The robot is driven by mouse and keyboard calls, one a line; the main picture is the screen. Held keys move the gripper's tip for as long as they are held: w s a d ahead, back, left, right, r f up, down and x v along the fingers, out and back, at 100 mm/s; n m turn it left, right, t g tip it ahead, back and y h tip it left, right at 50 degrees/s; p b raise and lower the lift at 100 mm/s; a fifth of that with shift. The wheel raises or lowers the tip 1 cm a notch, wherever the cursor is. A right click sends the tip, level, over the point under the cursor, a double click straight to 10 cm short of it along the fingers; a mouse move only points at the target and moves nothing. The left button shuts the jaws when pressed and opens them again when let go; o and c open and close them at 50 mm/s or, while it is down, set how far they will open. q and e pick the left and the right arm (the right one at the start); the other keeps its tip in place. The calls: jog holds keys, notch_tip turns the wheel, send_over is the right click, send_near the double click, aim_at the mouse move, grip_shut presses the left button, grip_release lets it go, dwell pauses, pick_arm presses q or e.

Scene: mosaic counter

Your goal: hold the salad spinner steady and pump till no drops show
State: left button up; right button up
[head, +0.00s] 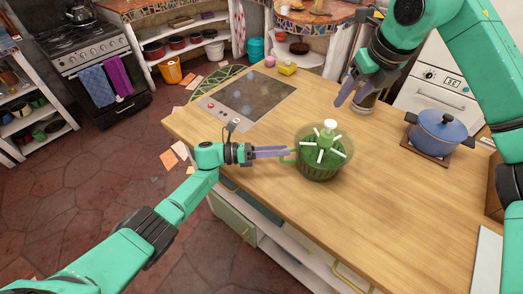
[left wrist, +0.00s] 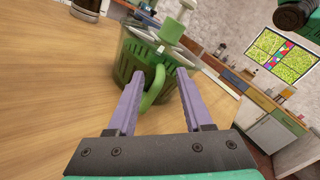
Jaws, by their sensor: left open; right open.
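The salad spinner stands upright on the wooden counter, a green basket-like bowl (head: 319,170) under a clear lid with white spokes and a white pump knob (head: 331,125). A green loop handle (head: 288,159) is on its left side. My left gripper (head: 291,153) is open at this handle; in the left wrist view the handle (left wrist: 154,87) stands between the two purple fingers (left wrist: 161,85). Whether the fingers touch it I cannot tell. My right gripper (head: 349,89) is open and empty, above the counter beyond the spinner and to its right. Drops are too small to make out.
A blue lidded pot (head: 438,132) sits on a brown board at the right of the counter (head: 262,182). The counter in front of the spinner is clear.

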pick_arm(q)
jog(key=shift+d, duration=0.2)
grip_shut()
dwell(1.0)
